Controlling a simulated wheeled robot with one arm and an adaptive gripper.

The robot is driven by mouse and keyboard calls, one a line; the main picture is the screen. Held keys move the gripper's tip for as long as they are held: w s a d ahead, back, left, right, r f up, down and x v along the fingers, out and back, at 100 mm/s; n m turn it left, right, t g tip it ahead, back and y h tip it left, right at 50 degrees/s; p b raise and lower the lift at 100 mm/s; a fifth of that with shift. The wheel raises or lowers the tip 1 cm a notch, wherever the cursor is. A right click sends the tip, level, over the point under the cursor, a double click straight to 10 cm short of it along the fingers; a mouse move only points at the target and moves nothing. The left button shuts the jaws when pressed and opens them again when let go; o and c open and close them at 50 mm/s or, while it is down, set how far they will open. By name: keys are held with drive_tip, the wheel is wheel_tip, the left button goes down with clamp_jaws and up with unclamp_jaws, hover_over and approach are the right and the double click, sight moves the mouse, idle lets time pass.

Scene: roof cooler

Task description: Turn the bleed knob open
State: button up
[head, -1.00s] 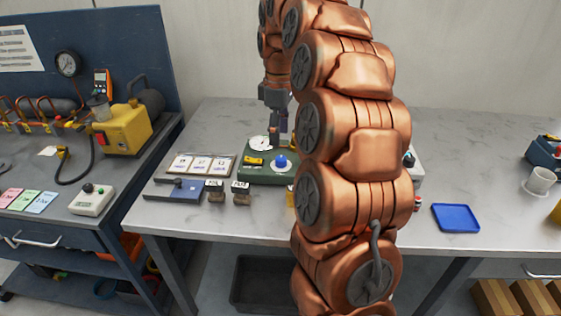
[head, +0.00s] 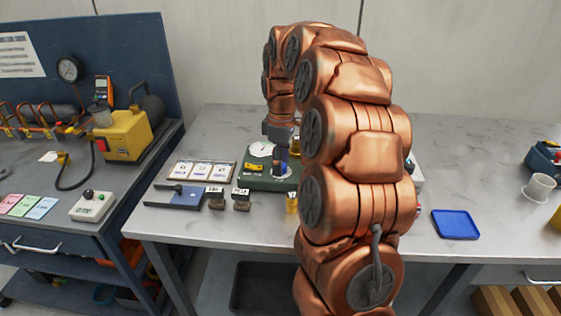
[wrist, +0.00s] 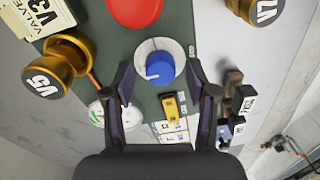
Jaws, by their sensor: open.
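The blue knob (wrist: 159,66) sits on a round white dial (wrist: 158,45) on a green panel (wrist: 178,28) in the wrist view. I read no label on it. My gripper (wrist: 160,72) is open, with one finger on each side of the knob and nothing clearly held. In the head view my gripper (head: 280,158) points down over the green panel (head: 262,184) and covers most of the knob and dial. Whether the fingers touch the knob cannot be told.
A white gauge (wrist: 97,113) and a small yellow instrument (wrist: 174,104) are beside the knob. A red button (wrist: 135,10), a brass V5 knob (wrist: 62,58) and a V7 knob (wrist: 258,10) stand around. A blue tray (head: 456,224) lies on the right of the bench.

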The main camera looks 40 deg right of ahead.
drive_tip(key=shift+f, duration=0.15)
clamp_jaws()
idle(0.5)
